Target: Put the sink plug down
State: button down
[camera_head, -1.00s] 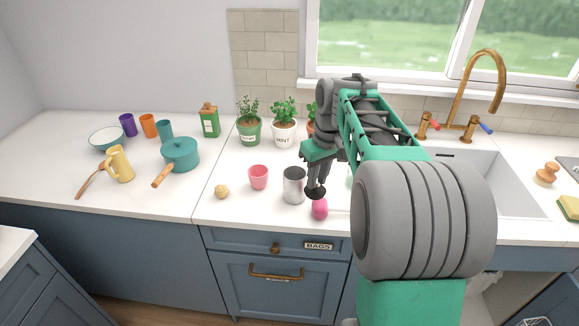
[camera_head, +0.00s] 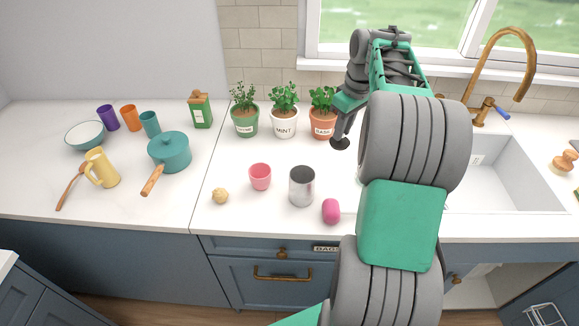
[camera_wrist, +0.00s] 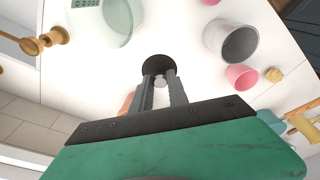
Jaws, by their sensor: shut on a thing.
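The sink plug (camera_head: 340,143) is a small black disc at the tip of my gripper (camera_head: 344,131). In the head view it shows in front of the basil pot (camera_head: 322,122), behind the grey metal can. In the wrist view the plug (camera_wrist: 158,64) is held at the ends of the two grey fingers (camera_wrist: 161,80), over white worktop. My gripper is shut on it. I cannot tell exactly how high the plug is above the worktop. The sink (camera_head: 495,175) is to the right, partly hidden by my arm.
The metal can (camera_head: 302,186), pink cup (camera_head: 260,177) and magenta object (camera_head: 331,211) stand nearer the front edge. Green (camera_head: 245,121) and white (camera_head: 284,122) herb pots line the back. A pale green vessel (camera_wrist: 122,18) is close by, mostly behind my arm in the head view.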

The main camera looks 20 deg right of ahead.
jog(key=shift+w+a+f, duration=0.1)
jog(key=shift+w+f, duration=0.1)
jog(key=shift+f, duration=0.45)
notch_tip(320, 180, down, 10)
jog(key=shift+r+p, duration=0.1)
jog(key=shift+p, duration=0.4)
jog(key=shift+f, duration=0.2)
jog(key=c, duration=1.3)
grip_release()
jog(key=shift+r, duration=0.1)
